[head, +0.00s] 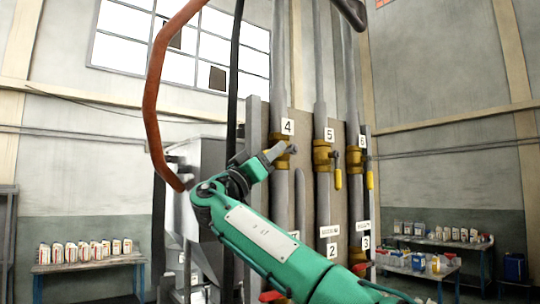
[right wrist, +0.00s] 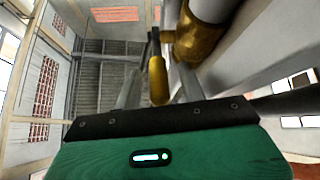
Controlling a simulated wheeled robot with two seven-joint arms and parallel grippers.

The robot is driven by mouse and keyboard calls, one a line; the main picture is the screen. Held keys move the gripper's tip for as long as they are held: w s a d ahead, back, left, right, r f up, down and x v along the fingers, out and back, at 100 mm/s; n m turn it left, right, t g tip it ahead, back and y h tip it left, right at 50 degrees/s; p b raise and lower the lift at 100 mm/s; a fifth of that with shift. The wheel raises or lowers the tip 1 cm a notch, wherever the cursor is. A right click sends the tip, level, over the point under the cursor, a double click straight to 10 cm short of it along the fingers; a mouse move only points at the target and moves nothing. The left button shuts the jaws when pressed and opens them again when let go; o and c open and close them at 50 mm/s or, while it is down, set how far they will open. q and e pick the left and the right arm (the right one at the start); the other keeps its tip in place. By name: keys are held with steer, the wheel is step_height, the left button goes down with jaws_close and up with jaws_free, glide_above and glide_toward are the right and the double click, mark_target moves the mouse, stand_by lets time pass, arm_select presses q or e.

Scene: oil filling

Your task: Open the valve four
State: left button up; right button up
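Valve four is a brass valve (head: 283,161) on the grey pipe under the label "4" (head: 287,127) in the head view. My right gripper (head: 280,150) is right at it and hides its handle there. In the right wrist view, the yellow handle (right wrist: 157,80) lies between the two spread fingers of my right gripper (right wrist: 159,84), with a gap visible on both sides. The brass valve body (right wrist: 198,38) is beyond, at upper right. My left gripper is not in view.
Valve five (head: 321,155) and valve six (head: 354,160) stand to the right, their yellow handles hanging down. Lower valves have red handles. A grey hopper (head: 208,165) and hanging hoses (head: 152,105) are at left. Tables with bottles stand on both sides.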

steer(key=shift+s+a+f, duration=0.15)
steer(key=shift+a+f, duration=0.05)
steer(key=shift+f, duration=0.1)
steer(key=b+v, duration=0.7)
steer(key=v, duration=0.6)
steer(key=shift+b, duration=0.4)
steer(key=shift+s, duration=0.1)
steer(key=shift+c, duration=0.2)
